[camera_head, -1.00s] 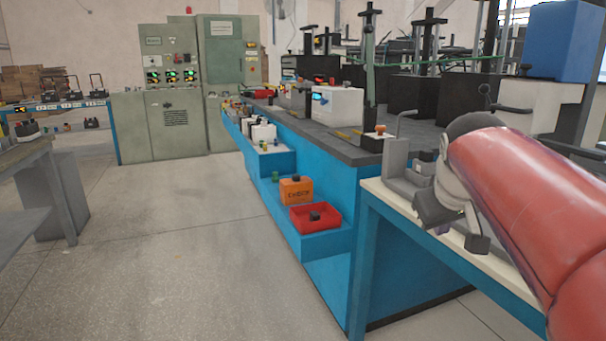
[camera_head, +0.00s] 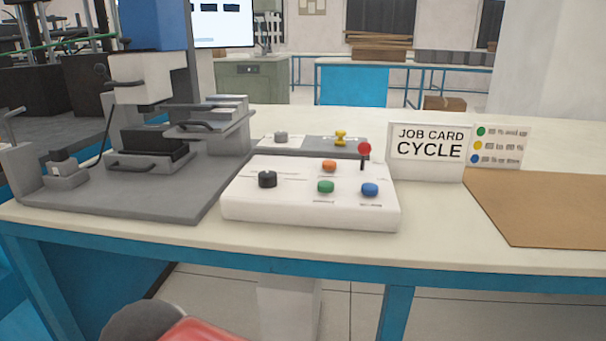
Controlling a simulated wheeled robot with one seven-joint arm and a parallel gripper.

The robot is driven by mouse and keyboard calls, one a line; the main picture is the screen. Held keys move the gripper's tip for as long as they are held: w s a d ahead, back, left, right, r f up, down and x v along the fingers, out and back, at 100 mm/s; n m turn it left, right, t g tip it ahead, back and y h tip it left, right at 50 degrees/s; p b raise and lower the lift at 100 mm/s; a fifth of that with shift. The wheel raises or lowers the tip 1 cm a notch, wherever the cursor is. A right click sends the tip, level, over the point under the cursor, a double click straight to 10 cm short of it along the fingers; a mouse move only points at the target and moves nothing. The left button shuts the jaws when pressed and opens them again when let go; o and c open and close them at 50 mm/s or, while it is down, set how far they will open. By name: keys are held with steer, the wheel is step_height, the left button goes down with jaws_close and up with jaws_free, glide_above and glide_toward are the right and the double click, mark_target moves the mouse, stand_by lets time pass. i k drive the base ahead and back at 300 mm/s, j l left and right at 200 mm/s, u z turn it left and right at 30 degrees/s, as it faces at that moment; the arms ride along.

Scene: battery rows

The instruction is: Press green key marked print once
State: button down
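A white control box (camera_head: 305,212) stands on the cream table. A green key (camera_head: 325,187) sits on its sloped top, near the middle front. The label under it is too small to read. A blue key (camera_head: 370,189) is to its right, an orange key (camera_head: 329,166) is behind it, and a black knob (camera_head: 267,179) is to its left. A lever with a red ball (camera_head: 364,149) stands at the back right of the box. My gripper is out of view; only a red and dark part of my arm shows at the bottom edge, below the table.
A grey press-like machine (camera_head: 150,192) stands left of the box. A grey panel (camera_head: 320,143) with a yellow knob lies behind it. A "JOB CARD CYCLE" sign (camera_head: 428,146) and a brown mat (camera_head: 545,205) are to the right. The table's front strip is clear.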

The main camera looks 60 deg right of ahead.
mark_target(324, 187)
steer(key=z, duration=2.25)
